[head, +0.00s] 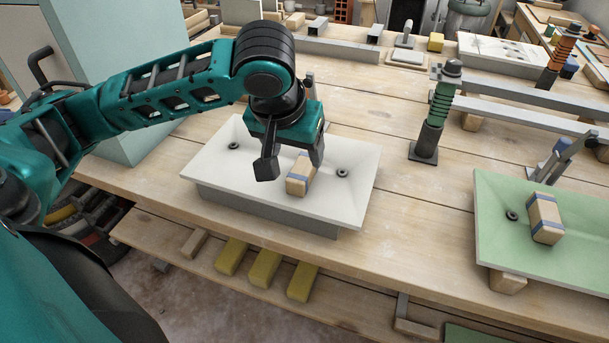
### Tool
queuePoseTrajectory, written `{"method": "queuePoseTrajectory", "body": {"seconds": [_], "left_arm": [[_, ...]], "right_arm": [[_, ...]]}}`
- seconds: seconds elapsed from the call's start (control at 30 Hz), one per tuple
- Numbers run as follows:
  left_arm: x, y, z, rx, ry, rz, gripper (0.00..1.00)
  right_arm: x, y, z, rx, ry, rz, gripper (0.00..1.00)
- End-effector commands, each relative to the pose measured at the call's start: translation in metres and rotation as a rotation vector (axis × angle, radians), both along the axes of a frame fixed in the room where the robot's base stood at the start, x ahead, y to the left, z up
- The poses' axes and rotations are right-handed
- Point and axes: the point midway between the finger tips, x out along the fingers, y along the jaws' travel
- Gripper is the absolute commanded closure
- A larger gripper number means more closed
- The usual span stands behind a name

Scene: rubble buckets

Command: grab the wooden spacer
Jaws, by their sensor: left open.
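One wooden spacer (299,180), a light wood block with a blue band, lies on the white tray (225,178). A similar wooden block with blue bands (546,219) lies on the green tray (491,205) at the right. My left gripper (291,172) is open with its fingers pointing down over the white tray, one finger left of the spacer and the other near its upper right end. The gripper partly hides the spacer's far end. I cannot tell whether the fingers touch it. My right gripper does not show.
A green-and-black post (438,110) stands on the workbench between the trays. Grey metal bars (510,107) lie at the back right. A pale green box (130,65) stands left, behind my arm. Yellow blocks (265,268) lie on the lower shelf. Bare wood separates the trays.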

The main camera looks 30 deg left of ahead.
Motion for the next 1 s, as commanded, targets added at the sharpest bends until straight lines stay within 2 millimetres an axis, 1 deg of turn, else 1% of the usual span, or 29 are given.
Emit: {"method": "queuePoseTrajectory", "body": {"seconds": [0.03,0.17,0.37,0.5,0.6,0.8,1.0], "left_arm": [[0.002,0.0,-0.006,0.0,0.001,0.0,0.33],[0.005,0.001,-0.013,0.0,-0.001,-0.001,0.33],[0.019,0.003,-0.039,-0.001,-0.001,0.0,0.33],[0.025,0.004,-0.053,0.0,-0.001,-0.002,0.33],[0.027,0.005,-0.056,0.0,-0.002,-0.002,0.33],[0.027,0.005,-0.056,-0.001,-0.002,-0.003,0.33],[0.027,0.005,-0.056,-0.001,-0.002,-0.003,0.52]], "right_arm": [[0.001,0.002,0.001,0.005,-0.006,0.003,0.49],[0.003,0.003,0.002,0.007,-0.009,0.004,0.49],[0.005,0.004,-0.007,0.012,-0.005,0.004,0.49],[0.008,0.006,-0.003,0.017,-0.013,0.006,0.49],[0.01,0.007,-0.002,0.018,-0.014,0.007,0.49],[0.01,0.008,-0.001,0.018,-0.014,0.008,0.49],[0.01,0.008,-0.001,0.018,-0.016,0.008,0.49]]}}
